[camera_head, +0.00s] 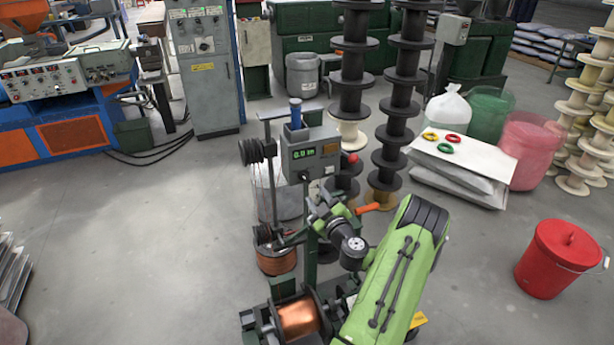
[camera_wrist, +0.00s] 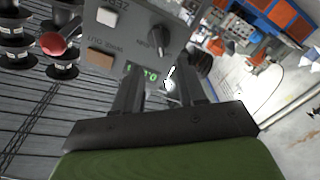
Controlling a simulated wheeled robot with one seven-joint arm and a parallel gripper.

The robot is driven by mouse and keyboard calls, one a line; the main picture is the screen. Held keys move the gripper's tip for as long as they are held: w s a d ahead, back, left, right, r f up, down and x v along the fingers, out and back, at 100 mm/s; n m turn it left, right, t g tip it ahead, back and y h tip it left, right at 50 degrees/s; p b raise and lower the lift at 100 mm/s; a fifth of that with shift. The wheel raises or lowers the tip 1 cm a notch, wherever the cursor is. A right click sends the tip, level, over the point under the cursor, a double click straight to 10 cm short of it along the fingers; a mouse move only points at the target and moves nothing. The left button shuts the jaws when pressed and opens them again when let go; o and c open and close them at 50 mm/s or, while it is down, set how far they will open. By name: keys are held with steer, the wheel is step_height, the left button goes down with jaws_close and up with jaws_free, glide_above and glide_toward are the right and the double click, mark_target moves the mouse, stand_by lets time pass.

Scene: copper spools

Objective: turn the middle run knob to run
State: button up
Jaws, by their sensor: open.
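A grey control box (camera_head: 310,155) with a green lit display stands in the middle of the head view. In the wrist view its panel (camera_wrist: 130,45) is upside down. A black pointer knob (camera_wrist: 157,42) sits on it with lettering beside it, too small to read surely. My gripper (camera_wrist: 160,88) is open and empty, its dark fingers apart in front of the panel near the display (camera_wrist: 143,74). The knob is beyond the fingertips, with no contact visible.
A copper spool (camera_head: 298,318) is below my arm. A red ball-ended part (camera_head: 352,157) is right of the box, before stacked black spools (camera_head: 400,90).

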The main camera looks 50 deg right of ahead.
mark_target(306, 179)
steer(key=p+x, duration=0.1)
steer(key=x, duration=0.7)
steer(key=shift+w+d, duration=0.2)
steer(key=shift+w, duration=0.15)
jaws_close()
